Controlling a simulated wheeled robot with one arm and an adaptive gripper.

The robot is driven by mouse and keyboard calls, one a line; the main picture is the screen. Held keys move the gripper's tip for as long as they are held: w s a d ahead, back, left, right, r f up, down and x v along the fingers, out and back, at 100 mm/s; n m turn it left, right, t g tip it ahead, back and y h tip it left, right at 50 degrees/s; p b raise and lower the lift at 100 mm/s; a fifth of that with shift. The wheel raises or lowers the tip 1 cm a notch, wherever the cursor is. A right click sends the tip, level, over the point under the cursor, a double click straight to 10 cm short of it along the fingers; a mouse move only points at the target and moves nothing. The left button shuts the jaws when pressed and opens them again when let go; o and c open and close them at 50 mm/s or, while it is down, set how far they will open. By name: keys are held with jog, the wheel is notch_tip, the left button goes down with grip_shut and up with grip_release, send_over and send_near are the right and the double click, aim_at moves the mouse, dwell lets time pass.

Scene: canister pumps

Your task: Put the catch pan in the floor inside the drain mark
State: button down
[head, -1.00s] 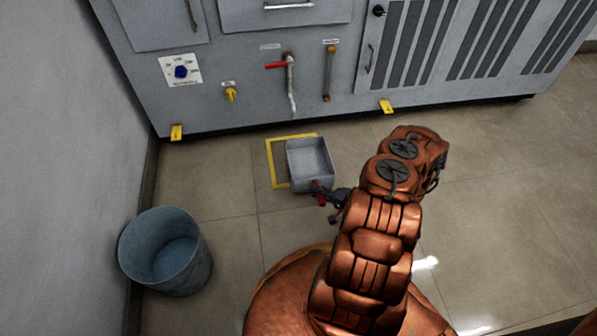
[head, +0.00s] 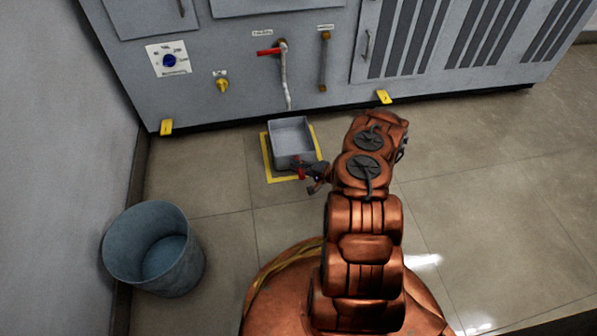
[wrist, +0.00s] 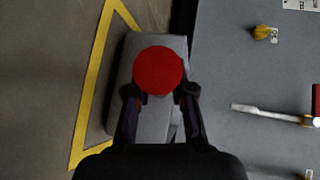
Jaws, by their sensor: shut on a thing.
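The grey catch pan (head: 291,137) is a rectangular open tray. In the head view it overlaps the yellow drain mark (head: 267,158) on the floor, with yellow showing at its left, front and right; its far edge hides the back of the mark. I cannot tell whether it touches the floor. My gripper (head: 307,173) is shut on the pan at its near right side, by a red part. In the wrist view my gripper (wrist: 159,98) has its fingers on either side of a red round knob (wrist: 158,71), with the pan (wrist: 140,60) behind it.
A grey cabinet (head: 230,50) stands behind the mark. Its red-handled drain pipe (head: 286,75) hangs just above the pan's far side. A blue-grey bucket (head: 155,248) stands at the left by the wall. The floor at the right is clear.

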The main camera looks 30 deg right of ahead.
jog(key=shift+f, duration=0.65)
jog(key=c, duration=1)
grip_release()
jog(key=shift+r, duration=0.1)
